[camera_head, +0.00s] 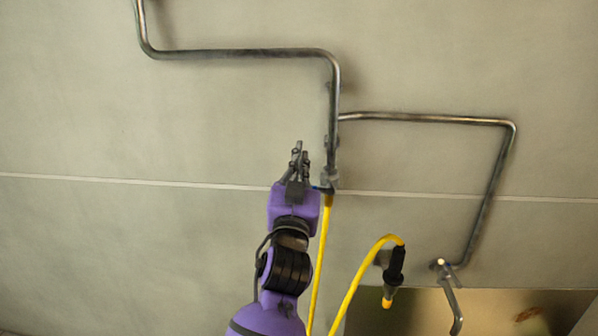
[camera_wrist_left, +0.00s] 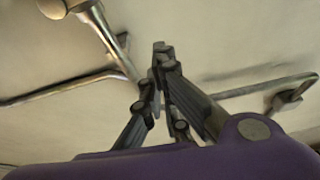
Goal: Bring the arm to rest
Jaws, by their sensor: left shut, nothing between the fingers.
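My left gripper (camera_head: 299,152) is at the end of a purple arm that comes up from the bottom in the head view. Its dark fingers are shut with nothing between them. It points up, just left of the vertical metal pipe (camera_head: 333,110). In the left wrist view the closed fingertips (camera_wrist_left: 162,52) meet in front of the pale wall, with metal pipe (camera_wrist_left: 60,88) behind them. Whether the fingers touch the pipe cannot be told. My right gripper is not in view.
Bent metal pipes (camera_head: 430,118) run along the grey wall (camera_head: 480,60). A yellow hose (camera_head: 321,255) hangs from the pipe end beside my arm. Another yellow hose (camera_head: 362,268) leads to a black nozzle (camera_head: 396,266). The wall left of the arm is clear.

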